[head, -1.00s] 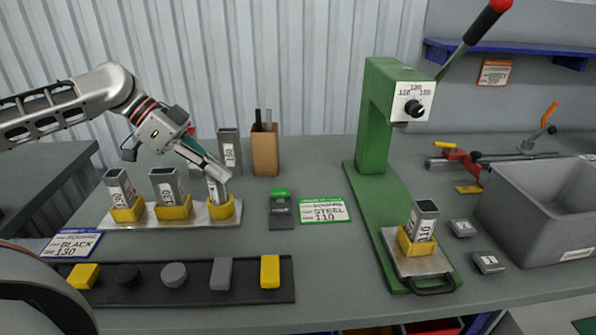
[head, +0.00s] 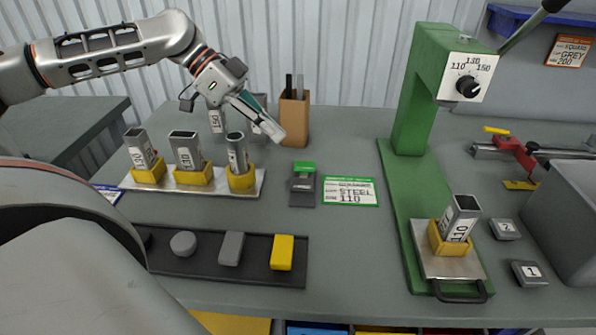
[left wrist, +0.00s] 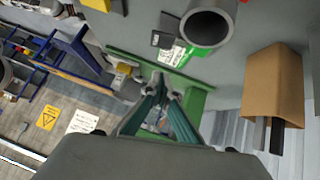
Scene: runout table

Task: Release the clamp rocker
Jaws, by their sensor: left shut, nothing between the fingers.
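A red bar clamp (head: 518,148) with a yellow lever (head: 496,130) lies at the far right of the table, cut by the picture's edge. I cannot tell how its rocker sits. My left gripper (head: 278,132) is shut and empty. It hangs in the air above the back left of the table, far left of the clamp and close to the pen box. The left wrist view shows its closed fingers (left wrist: 162,92) too. My right gripper is not in view.
A green press (head: 408,110) holds a tube in a yellow socket at its front. A tube rack (head: 190,188), a brown pen box (head: 294,122), a small black-and-green block (head: 303,186) and a grey bin (head: 575,220) stand around.

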